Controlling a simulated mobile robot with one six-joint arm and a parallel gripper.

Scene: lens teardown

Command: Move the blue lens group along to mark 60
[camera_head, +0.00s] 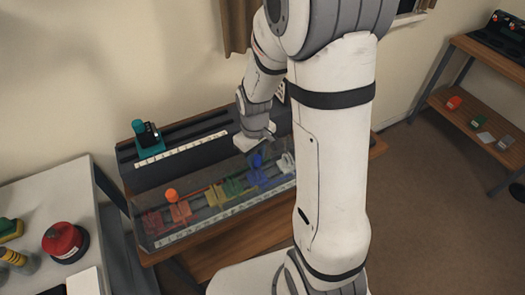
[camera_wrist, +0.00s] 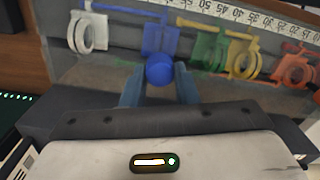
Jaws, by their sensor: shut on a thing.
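The blue lens group (camera_head: 257,177) stands in the clear-walled rail trough, between the green and white groups. Its round blue knob (camera_wrist: 160,71) is between the two fingertips of my gripper (camera_wrist: 160,88), which is shut on it. In the head view my gripper (camera_head: 262,143) reaches down from behind to this knob. The white number scale (camera_wrist: 230,14) runs along the trough. In the wrist view the blue group's frame is near the 50 end of the readable numbers; its exact mark I cannot tell.
The white lens group (camera_wrist: 88,32) stands apart on one side of the blue one, with a gap between. The green group (camera_wrist: 208,48) is on the other side, then yellow (camera_wrist: 244,58) and others. A teal device (camera_head: 149,142) sits on the rear rail.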

